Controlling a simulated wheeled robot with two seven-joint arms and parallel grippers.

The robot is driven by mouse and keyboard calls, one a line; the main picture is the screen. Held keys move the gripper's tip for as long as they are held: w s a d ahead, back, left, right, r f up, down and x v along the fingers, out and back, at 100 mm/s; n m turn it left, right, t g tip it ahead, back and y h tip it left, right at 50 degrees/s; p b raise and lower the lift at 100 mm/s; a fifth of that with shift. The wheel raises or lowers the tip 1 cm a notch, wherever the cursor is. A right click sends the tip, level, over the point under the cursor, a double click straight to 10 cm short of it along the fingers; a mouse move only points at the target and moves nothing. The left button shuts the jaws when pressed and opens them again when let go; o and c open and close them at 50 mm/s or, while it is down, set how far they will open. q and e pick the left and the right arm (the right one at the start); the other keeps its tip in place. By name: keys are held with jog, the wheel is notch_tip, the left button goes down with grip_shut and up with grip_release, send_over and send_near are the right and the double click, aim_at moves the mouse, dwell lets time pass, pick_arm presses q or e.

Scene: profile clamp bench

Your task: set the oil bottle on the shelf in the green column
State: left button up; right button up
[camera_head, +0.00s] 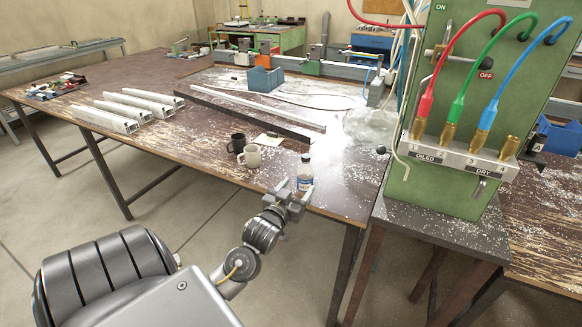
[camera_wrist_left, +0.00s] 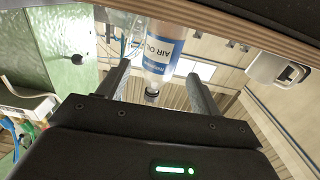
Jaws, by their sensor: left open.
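The oil bottle (camera_head: 305,174), clear with a blue and white label, stands upright at the front edge of the brown bench. My left gripper (camera_head: 289,196) is open at that edge, close to the bottle. In the left wrist view, where things appear upside down, the bottle (camera_wrist_left: 160,48) reads "AIR OIL" and shows between the two spread fingers. I cannot tell whether a finger touches it. The green column (camera_head: 470,75) stands at the right, with a metal ledge (camera_head: 462,157) labelled "OILED" and "DRY" on its face. My right gripper is not in view.
A white mug (camera_head: 250,156) and a black mug (camera_head: 237,143) stand left of the bottle. A dark bar (camera_head: 250,115) and several pale profiles (camera_head: 125,108) lie farther back. Red, green and blue hoses (camera_head: 492,70) hang in front of the column. White dust covers the bench near it.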

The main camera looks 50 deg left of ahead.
pick_arm(q)
jog(key=shift+v, duration=1.9)
